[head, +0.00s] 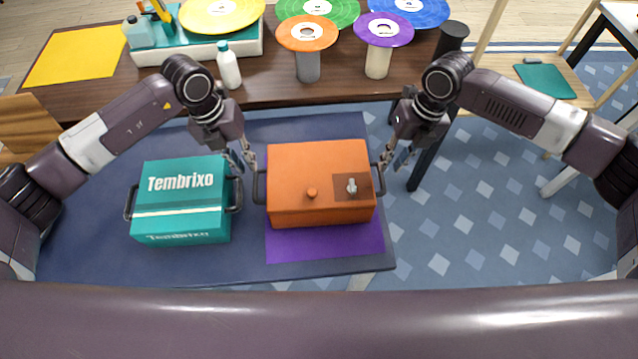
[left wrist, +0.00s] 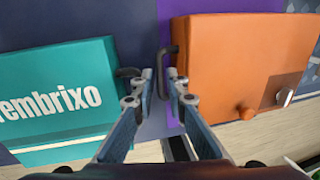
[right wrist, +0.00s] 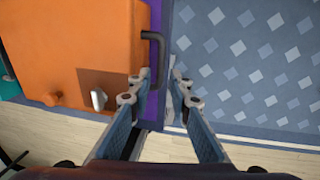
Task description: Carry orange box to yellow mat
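The orange box (head: 318,172) sits on the purple mat (head: 320,247), with a dark handle on each side. My left gripper (head: 245,162) is open above and beside its left handle; in the left wrist view that handle (left wrist: 166,62) lies near the fingertips (left wrist: 160,78). My right gripper (head: 386,160) is open by the right handle; in the right wrist view that handle (right wrist: 158,50) lies just ahead of the parted fingertips (right wrist: 160,80). I cannot tell whether either gripper touches its handle. The yellow mat (head: 78,58) lies flat and bare on the brown table at the back left.
A teal Tembrixo box (head: 182,212) stands left of the orange box on the dark blue table (head: 90,262). A white bottle (head: 229,68), a teal-and-white stand (head: 195,52) and several disc-topped things stand on the brown table (head: 280,88). Patterned floor is open at right.

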